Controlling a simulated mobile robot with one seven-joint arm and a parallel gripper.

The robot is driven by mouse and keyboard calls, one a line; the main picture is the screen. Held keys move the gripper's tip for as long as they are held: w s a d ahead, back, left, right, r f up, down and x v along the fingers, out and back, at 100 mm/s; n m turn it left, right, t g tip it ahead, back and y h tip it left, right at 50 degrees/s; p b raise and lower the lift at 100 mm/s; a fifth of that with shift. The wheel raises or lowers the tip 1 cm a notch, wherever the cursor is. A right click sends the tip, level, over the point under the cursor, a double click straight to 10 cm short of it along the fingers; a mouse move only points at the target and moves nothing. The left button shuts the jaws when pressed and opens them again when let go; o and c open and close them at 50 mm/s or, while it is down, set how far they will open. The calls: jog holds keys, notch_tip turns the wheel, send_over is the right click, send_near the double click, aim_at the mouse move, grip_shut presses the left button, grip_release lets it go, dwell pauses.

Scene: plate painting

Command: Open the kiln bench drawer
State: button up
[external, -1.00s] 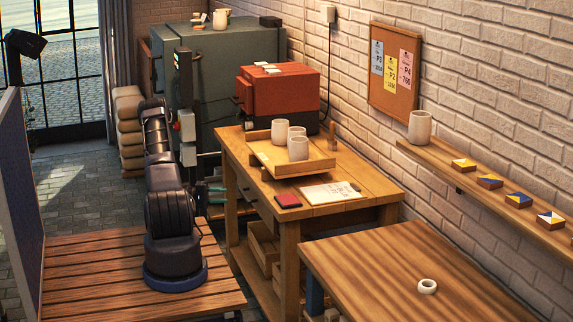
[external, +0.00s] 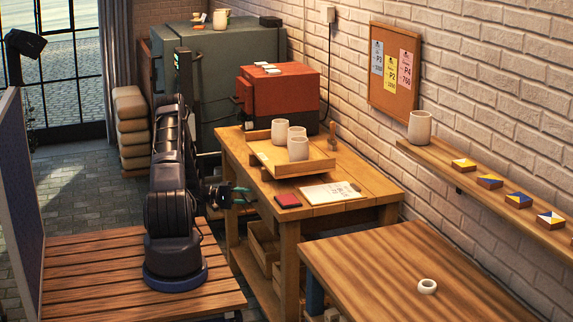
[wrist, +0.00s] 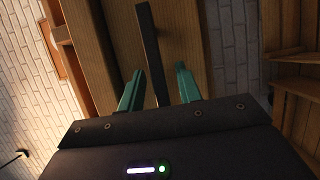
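The wooden kiln bench (external: 370,200) stands in the middle of the external view, with its drawer side facing my arm. My gripper (external: 240,195) is at that side, just below the bench top, and hides part of the drawer front. In the wrist view the gripper's two teal fingers (wrist: 158,88) are apart. A dark bar handle (wrist: 151,45) runs between them, with a visible gap on each side. Behind the handle is a wooden front (wrist: 185,35), which looks like the drawer face. I see no clear opening at the drawer.
On the bench are a wooden tray (external: 262,161) with several white cups, a dark red block (external: 288,201) and a paper sheet (external: 330,191). A red kiln (external: 280,92) stands behind. Bins sit on the shelf below. A second table (external: 400,262) stands front right.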

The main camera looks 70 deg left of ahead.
grip_shut()
jog(key=shift+s, duration=0.1)
jog(key=s, duration=2.8)
jog(key=shift+s, duration=0.4)
grip_release()
jog(key=v, duration=1)
jog(key=shift+s, duration=0.4)
